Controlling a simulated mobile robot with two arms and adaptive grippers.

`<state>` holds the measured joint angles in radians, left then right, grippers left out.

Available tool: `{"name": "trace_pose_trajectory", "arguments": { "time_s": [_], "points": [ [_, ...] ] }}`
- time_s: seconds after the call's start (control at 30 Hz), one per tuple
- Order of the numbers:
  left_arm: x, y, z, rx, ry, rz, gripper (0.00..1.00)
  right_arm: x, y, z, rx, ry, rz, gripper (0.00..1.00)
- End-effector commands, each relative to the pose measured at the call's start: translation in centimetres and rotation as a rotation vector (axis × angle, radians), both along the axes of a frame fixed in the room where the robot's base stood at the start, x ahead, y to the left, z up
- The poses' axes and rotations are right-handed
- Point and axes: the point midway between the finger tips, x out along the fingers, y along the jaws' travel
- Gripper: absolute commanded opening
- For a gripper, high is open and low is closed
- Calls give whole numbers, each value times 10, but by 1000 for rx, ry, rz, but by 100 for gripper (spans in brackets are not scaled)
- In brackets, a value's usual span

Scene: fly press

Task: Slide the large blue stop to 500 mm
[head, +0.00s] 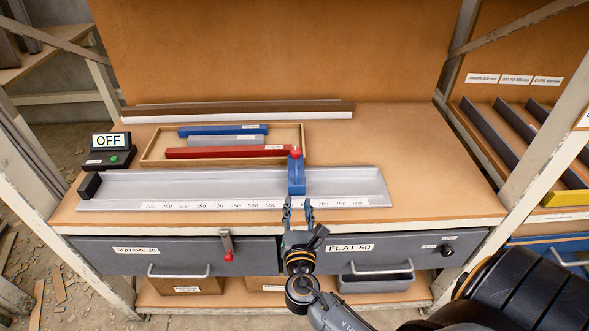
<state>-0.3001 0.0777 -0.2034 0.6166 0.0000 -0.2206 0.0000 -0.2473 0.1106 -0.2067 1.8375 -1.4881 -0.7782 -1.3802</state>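The large blue stop (296,175) stands upright across the grey metal channel (230,184) on the bench, with a red knob (295,152) on top. A white scale strip (215,205) runs along the channel's front. The stop sits to the right of the 550 mark; the marks directly below it are hidden by my gripper. The 500 mark lies farther left. My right gripper (297,204) is open at the stop's front end, one finger toward each side of it. I cannot tell whether they touch. My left gripper is out of view.
A black box reading OFF (108,147) stands at the left. A shallow wooden tray (152,150) behind the channel holds blue, grey and red bars. Drawers (180,257) and a red-handled lever (227,245) are below the bench edge. The channel left of the stop looks clear.

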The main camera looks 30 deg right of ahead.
Motion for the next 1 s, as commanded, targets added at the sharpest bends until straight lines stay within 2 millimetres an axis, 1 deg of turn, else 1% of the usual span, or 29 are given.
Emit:
{"name": "trace_pose_trajectory", "arguments": {
  "time_s": [0.03, 0.17, 0.27, 0.6, 0.7, 0.83, 1.0],
  "points": [
    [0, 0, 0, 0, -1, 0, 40, 0, -1, 5, -16, -6, -4, 34],
    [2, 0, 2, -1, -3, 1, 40, 7, -5, 10, -29, -9, -6, 34],
    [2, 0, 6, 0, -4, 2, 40, 19, -13, 10, -29, -9, -7, 34],
    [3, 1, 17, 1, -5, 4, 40, 81, -51, 10, -27, -9, -6, 34],
    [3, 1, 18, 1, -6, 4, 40, 95, -60, 9, -25, -8, -6, 34],
    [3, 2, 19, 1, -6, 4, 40, 109, -69, 8, -26, -8, -6, 34],
    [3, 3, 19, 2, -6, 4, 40, 117, -73, 8, -24, -8, -5, 34]
  ]
}}
